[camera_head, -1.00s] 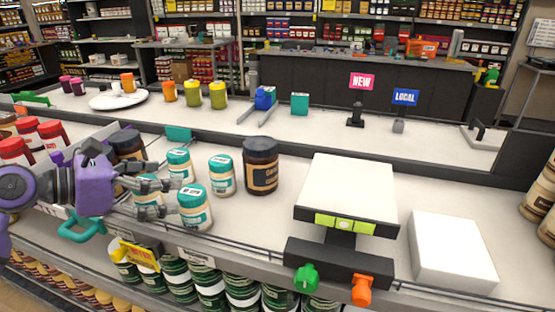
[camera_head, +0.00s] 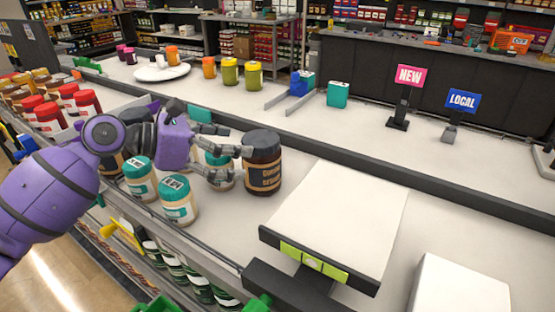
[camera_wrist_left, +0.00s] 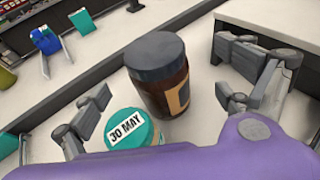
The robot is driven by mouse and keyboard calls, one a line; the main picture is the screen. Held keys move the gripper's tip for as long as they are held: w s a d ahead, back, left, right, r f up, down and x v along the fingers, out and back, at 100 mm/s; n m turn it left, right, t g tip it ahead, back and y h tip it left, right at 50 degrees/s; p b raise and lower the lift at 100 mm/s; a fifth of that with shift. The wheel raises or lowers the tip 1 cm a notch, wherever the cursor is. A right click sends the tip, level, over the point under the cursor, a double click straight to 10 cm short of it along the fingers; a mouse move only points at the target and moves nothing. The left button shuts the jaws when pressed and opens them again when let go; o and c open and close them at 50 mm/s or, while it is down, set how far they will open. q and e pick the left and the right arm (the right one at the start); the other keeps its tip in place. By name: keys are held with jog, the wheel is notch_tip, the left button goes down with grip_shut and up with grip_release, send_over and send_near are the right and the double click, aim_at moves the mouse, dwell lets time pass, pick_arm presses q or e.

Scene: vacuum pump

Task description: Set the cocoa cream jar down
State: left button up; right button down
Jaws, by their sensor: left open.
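The cocoa cream jar, dark brown with a black lid (camera_head: 262,165), stands upright on the shelf, right of the white jars with teal lids. My left gripper (camera_head: 238,165) is open, its fingers pointing right toward the jar's left side. In the left wrist view, the cocoa cream jar (camera_wrist_left: 158,70) shows between the spread fingers of the left gripper (camera_wrist_left: 165,95). No clear contact shows. A teal-lidded jar marked "30 MAY" (camera_wrist_left: 131,128) sits close to the left finger. In the head view the gripper partly hides a teal-lidded jar (camera_head: 219,160). My right gripper is not in view.
Two more teal-lidded jars (camera_head: 178,200) stand at the front edge. A white-topped scale (camera_head: 345,225) is right of the cocoa cream jar, with a white box (camera_head: 455,290) beyond it. A dark rail runs behind. Some bare shelf lies between jar and scale.

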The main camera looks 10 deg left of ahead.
aim_at(261, 149)
pick_arm(q)
jog(key=x, duration=0.5)
jog(key=f+x, duration=0.1)
jog(key=x, duration=0.1)
jog(key=shift+w+a, duration=0.1)
jog(key=shift+w, duration=0.15)
jog(key=c, duration=1.9)
jog(key=shift+r, duration=0.1)
jog(key=shift+c, duration=1.1)
jog(key=shift+r, duration=0.1)
